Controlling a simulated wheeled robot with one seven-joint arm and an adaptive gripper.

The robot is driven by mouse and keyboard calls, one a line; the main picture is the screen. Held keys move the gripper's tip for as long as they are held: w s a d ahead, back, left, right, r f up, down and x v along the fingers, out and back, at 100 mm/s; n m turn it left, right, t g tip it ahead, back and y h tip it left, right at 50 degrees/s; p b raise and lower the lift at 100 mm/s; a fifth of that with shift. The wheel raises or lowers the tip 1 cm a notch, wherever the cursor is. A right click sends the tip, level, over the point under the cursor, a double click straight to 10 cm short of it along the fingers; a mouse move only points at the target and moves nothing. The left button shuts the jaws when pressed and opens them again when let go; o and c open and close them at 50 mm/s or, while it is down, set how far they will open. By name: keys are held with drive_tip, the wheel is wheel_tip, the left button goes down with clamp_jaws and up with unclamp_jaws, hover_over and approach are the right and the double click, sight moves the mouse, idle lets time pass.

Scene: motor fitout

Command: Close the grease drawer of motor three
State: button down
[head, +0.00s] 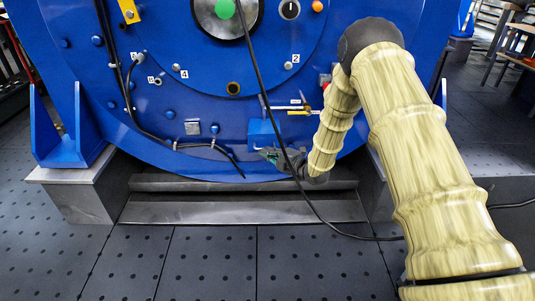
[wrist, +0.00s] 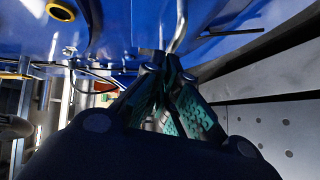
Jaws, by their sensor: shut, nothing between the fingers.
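The big blue round motor (head: 130,90) fills the middle of the head view. A small blue box (head: 263,132), which looks like the grease drawer, sticks out from its lower face; how far it is open I cannot tell. My gripper (head: 268,154) is just below and in front of this box, its fingers pointing left. In the wrist view my gripper (wrist: 165,62) has its fingertips together, with nothing seen between them. A thin grey bar (wrist: 181,25) rises right by the tips; whether they touch it I cannot tell.
A black cable (head: 262,90) hangs across the motor face, passes close to my gripper and runs along the floor. Small numbered fittings, including one marked 4 (head: 175,68), dot the face. A grey stepped base (head: 240,208) lies below.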

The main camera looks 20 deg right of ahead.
drive_tip(key=s+a+p+v, duration=0.15)
drive_tip(key=p+v, duration=0.25)
drive_tip(key=v, duration=0.8)
drive_tip(key=s+a+f+m+g+h, duration=0.3)
drive_tip(key=s+f+m+g+h, duration=0.25)
drive_tip(key=s+f+m, duration=1)
drive_tip(key=s+a+f+m+g+h, duration=0.1)
drive_tip(key=s+f+m+g, duration=0.2)
drive_tip(key=s, duration=0.9)
drive_tip(key=s+f+m+g+h, duration=0.1)
drive_tip(key=s+f+m+g, duration=0.15)
drive_tip(key=s, duration=0.85)
drive_tip(key=s+a+f+m+g+h, duration=0.1)
drive_tip(key=s+f+m+g+h, duration=0.15)
drive_tip(key=s, duration=0.95)
wheel_tip(320, 180, up, 32)
drive_tip(key=y+p, duration=0.1)
drive_tip(key=p, duration=3.1)
drive_tip(key=shift+w+d+p, duration=0.25)
drive_tip(key=shift+w+p, duration=0.05)
drive_tip(key=c, duration=2.2)
unclamp_jaws()
drive_tip(key=shift+r, duration=0.1)
